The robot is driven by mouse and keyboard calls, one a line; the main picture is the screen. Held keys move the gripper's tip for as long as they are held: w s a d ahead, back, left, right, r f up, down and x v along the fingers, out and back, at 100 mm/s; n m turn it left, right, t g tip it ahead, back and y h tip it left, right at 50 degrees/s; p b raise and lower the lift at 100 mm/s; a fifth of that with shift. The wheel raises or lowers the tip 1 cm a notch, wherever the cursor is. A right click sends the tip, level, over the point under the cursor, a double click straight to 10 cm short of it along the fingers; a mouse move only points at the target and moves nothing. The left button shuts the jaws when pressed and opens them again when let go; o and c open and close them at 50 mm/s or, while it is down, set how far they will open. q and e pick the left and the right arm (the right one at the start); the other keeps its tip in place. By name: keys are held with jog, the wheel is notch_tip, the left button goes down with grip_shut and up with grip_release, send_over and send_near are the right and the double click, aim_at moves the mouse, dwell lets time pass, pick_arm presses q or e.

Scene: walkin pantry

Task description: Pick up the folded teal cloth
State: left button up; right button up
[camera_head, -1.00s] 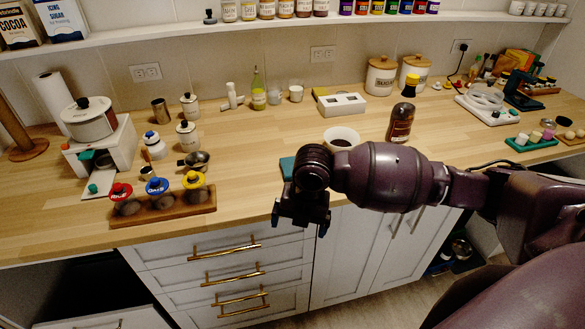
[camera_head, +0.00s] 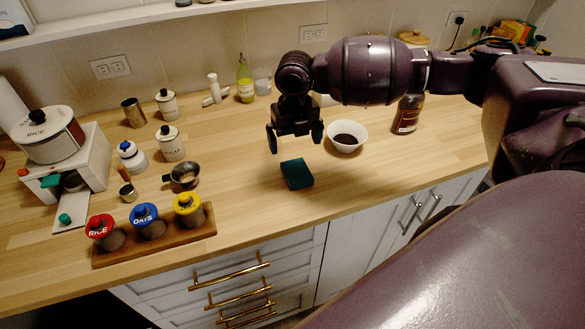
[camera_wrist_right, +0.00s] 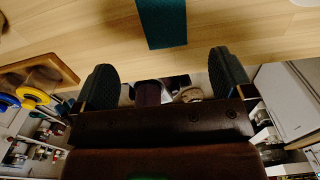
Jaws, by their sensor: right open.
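My right gripper (camera_head: 296,142) is open and empty. In the head view it hangs above the counter with its fingers pointing down, above and slightly behind the cloth, not touching it. Both dark fingers also show apart in the right wrist view (camera_wrist_right: 164,75). My left gripper is in neither view.
A white bowl (camera_head: 346,136) with dark contents stands right of the cloth, and a brown bottle (camera_head: 406,115) farther right. A small dark pan (camera_head: 183,177) and a wooden rack (camera_head: 157,237) with several colour-lidded jars are to the left. The counter around the cloth is bare.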

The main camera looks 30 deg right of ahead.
aim_at(297, 170)
notch_tip(297, 170, down, 4)
jog(key=shift+s+r, duration=0.1)
jog(key=shift+s, duration=0.05)
jog(key=shift+f, duration=0.75)
jog(key=f, duration=0.4)
jog(key=shift+d+f, duration=0.25)
jog(key=c, duration=0.9)
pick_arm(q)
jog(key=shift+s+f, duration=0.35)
pick_arm(e)
jog(key=shift+c, duration=0.6)
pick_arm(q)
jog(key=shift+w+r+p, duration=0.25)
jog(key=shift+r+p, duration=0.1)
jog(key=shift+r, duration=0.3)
pick_arm(e)
notch_tip(297, 170, up, 20)
